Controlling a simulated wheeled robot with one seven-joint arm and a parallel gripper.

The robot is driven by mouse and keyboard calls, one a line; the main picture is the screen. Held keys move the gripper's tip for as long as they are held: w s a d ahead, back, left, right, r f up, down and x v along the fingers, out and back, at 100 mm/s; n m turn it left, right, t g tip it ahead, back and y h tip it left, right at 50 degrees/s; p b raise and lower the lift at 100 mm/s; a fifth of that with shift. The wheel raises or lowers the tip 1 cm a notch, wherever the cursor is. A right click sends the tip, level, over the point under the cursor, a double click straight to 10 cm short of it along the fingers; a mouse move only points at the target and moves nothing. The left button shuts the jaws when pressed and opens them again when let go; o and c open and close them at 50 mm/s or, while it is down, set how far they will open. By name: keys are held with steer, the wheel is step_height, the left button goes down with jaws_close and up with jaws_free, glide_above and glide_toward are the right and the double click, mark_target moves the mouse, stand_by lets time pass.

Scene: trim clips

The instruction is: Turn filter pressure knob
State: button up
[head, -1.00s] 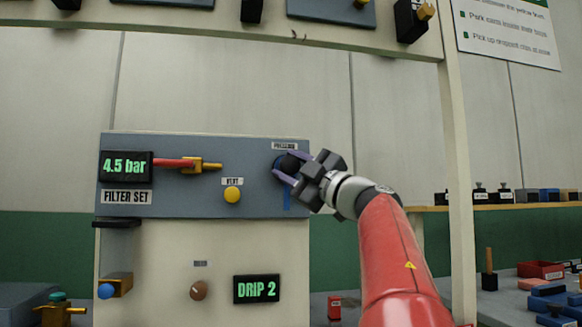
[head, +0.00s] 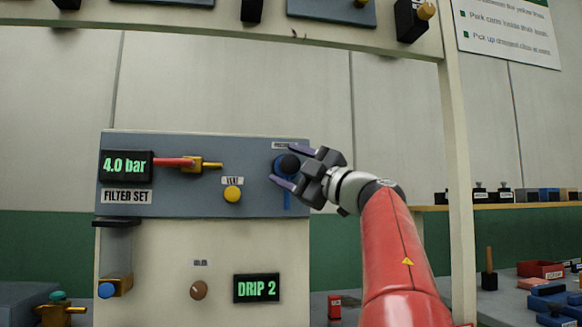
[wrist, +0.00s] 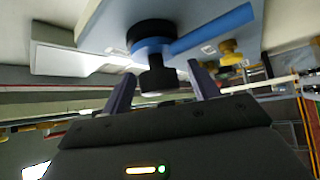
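The pressure knob (head: 289,162) is black with a blue base and sits at the right end of the grey-blue panel (head: 250,150). In the wrist view the knob (wrist: 152,55) points out toward my gripper. My gripper (head: 289,167) is open, with one purple finger on each side of the knob. The wrist view shows gaps between the fingers (wrist: 163,88) and the knob's stem. A blue bar (wrist: 213,28) runs out from the knob's base; in the head view it hangs downward. The filter set display (head: 125,166) reads 4.0 bar.
A yellow vent button (head: 232,194) and a red-handled brass valve (head: 200,164) are on the same panel. Below are a brown knob (head: 199,290) and a DRIP 2 display (head: 257,289). A cream post (head: 459,180) stands right of my arm.

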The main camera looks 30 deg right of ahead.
steer(key=b+v, duration=0.2)
steer(key=v, duration=0.5)
steer(key=shift+s+d, duration=0.15)
steer(key=shift+s, duration=0.2)
steer(key=shift+s+f, duration=0.1)
steer(key=shift+f, duration=0.1)
